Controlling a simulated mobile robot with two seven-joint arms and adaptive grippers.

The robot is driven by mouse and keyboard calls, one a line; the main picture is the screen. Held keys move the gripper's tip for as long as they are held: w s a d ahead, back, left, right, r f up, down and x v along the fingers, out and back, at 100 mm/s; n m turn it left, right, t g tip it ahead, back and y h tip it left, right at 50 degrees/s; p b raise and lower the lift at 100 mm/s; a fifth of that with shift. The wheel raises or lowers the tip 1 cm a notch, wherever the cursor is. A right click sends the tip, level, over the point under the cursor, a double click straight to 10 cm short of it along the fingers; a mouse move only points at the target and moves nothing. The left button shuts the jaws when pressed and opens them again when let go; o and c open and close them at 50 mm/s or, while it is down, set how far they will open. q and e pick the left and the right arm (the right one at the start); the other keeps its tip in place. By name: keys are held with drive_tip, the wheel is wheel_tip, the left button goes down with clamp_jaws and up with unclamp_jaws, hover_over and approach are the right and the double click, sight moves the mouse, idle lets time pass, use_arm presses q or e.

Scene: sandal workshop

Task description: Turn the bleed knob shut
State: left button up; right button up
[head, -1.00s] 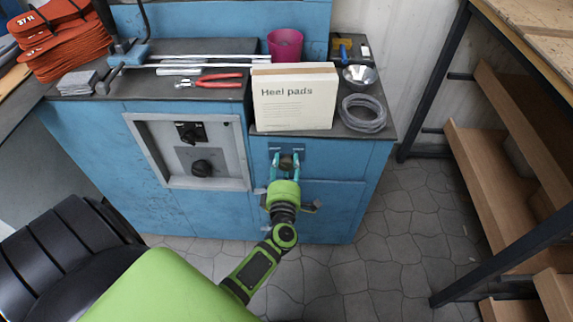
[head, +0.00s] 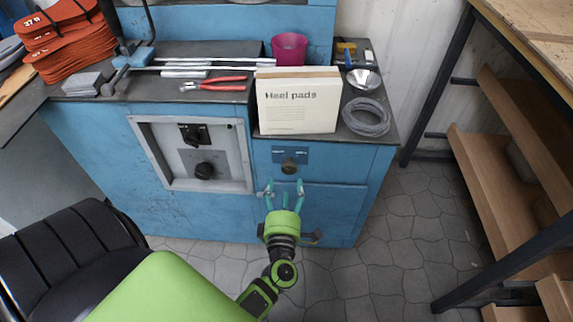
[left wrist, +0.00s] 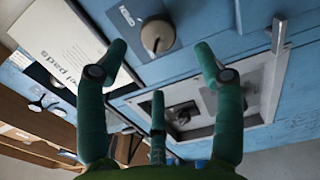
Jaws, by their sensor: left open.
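The bleed knob (head: 289,166) is a small round brownish knob on a dark blue label plate (head: 275,154), on the blue cabinet front below the Heel pads box. In the left wrist view the knob (left wrist: 157,37) shows a pointer mark, but I cannot tell which setting it marks. My left gripper (head: 284,190) has teal fingers, spread open and empty, just below and in front of the knob, apart from it. In the left wrist view its fingers (left wrist: 160,62) frame the space below the knob. My right gripper is not in view.
A grey panel (head: 222,180) with two black knobs sits left of the knob. The Heel pads box (head: 300,105), a hose coil (head: 366,117) and red pliers (head: 215,84) lie on the top. A wooden shelf rack (head: 500,150) stands right. The floor between is clear.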

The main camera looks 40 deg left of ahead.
use_arm(q)
drive_tip(key=v, duration=0.4)
drive_tip(key=shift+s, duration=0.1)
idle(0.4)
